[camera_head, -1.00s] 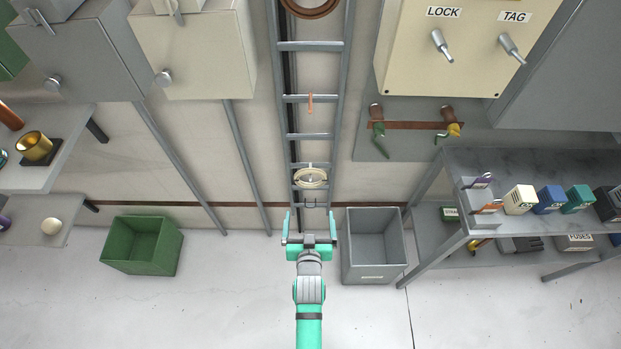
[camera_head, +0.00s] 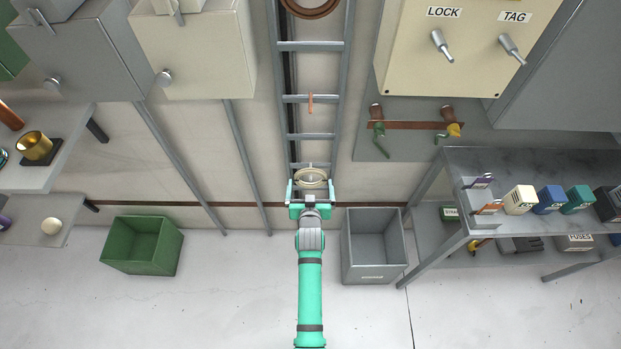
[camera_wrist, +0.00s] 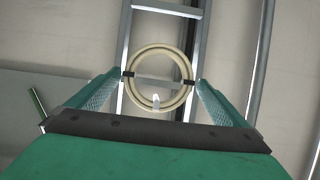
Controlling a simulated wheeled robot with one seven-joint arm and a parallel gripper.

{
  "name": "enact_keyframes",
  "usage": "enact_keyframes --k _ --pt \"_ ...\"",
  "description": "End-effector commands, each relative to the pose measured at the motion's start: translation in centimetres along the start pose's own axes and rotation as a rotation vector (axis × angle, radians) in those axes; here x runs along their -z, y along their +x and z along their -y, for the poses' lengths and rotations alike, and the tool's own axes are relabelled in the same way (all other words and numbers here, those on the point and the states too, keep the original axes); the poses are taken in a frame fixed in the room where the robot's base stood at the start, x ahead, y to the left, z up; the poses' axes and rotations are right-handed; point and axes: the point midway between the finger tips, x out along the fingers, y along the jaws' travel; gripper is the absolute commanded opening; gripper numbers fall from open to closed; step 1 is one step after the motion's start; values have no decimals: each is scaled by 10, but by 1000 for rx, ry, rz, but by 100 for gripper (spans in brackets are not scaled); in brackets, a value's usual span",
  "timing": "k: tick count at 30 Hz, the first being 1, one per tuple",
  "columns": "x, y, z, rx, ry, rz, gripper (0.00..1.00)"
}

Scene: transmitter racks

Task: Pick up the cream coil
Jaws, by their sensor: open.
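The cream coil (camera_head: 310,172) is a pale ring with dark bands, hanging low on the grey ladder-like rack on the wall. In the wrist view the coil (camera_wrist: 159,52) shows as a full ring against the rack, ahead of my gripper and between the lines of its fingers. In the wrist view the open gripper (camera_wrist: 158,85) holds nothing. I cannot tell whether a finger touches the coil.
The ladder rack (camera_head: 315,46) runs up the wall, with a brown coil (camera_head: 310,8) at the top and a small copper-coloured piece (camera_head: 310,104) between. A grey bin (camera_head: 375,273) stands right of my arm and a green bin (camera_head: 143,247) to the left. A shelf table (camera_head: 436,220) is at right.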

Motion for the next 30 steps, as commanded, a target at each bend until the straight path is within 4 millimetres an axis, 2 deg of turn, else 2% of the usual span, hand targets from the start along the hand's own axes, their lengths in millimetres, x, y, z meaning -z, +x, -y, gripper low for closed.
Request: enact_keyframes --k 3,9,18,20,22,23,30 --pt "5 18 -1 0 0 -1 98" --pt "5 39 -1 0 0 -1 98" --pt "4 43 -2 -1 0 -1 98" --pt "4 43 -3 -2 1 -1 86" --pt "4 43 -3 -2 1 -1 70" --pt "4 43 -3 -2 1 -1 66" --pt "5 42 -1 0 0 -2 66"
